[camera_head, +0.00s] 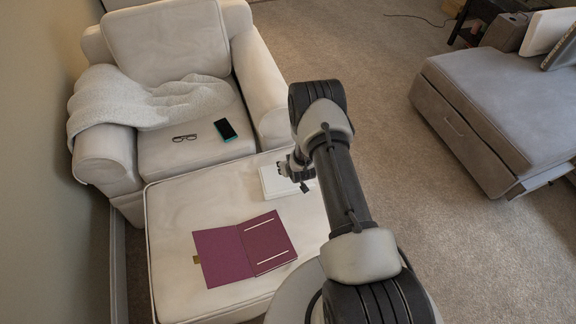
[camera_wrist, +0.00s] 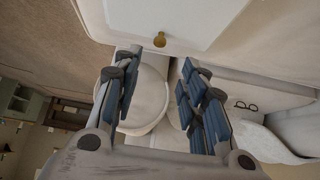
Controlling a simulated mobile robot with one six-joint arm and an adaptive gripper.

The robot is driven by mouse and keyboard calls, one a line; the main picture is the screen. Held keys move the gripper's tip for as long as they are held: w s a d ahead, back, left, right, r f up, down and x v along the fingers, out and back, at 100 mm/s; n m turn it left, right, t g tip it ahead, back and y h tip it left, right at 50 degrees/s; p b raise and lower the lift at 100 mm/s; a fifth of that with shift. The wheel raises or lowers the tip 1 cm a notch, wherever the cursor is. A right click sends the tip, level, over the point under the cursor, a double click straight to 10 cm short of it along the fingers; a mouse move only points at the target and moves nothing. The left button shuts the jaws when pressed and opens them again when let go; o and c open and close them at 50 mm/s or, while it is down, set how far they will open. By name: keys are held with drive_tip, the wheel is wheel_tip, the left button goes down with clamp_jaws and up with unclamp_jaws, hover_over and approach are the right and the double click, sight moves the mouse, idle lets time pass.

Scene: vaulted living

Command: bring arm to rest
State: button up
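My arm reaches from the lower right over the cream ottoman (camera_head: 180,215) in the head view. My gripper (camera_head: 300,175) is small there, above or beside a flat white object (camera_head: 270,182) on the ottoman, partly hidden by the arm. In the wrist view, my gripper (camera_wrist: 160,66) has its blue-padded fingers apart with nothing between them. Beyond the fingertips is a flat white thing (camera_wrist: 175,15) with a small brass-coloured piece (camera_wrist: 160,40). I cannot tell whether the gripper touches anything.
An open purple folder (camera_head: 222,256) lies on the ottoman. Glasses (camera_head: 184,138), a phone (camera_head: 225,129) and a fluffy throw (camera_head: 140,100) are on the cream armchair (camera_head: 165,40). A grey upholstered bench (camera_head: 500,105) stands at right. Carpet (camera_head: 385,90) between is clear.

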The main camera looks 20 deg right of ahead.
idle(0.3)
drive_tip(key=s+a+r, duration=0.2)
drive_tip(key=r, duration=1.1)
drive_tip(key=s+a+r+g, duration=0.1)
drive_tip(key=r, duration=1.1)
drive_tip(key=s+a+r, duration=0.2)
drive_tip(key=r, duration=1.1)
drive_tip(key=s+a+r+g, duration=0.1)
drive_tip(key=s+a+r, duration=0.2)
drive_tip(key=s+r, duration=0.85)
drive_tip(key=s+a+r+n+g+y, duration=0.1)
drive_tip(key=s+a, duration=0.2)
drive_tip(key=s, duration=1.6)
drive_tip(key=shift+s+a+r, duration=0.1)
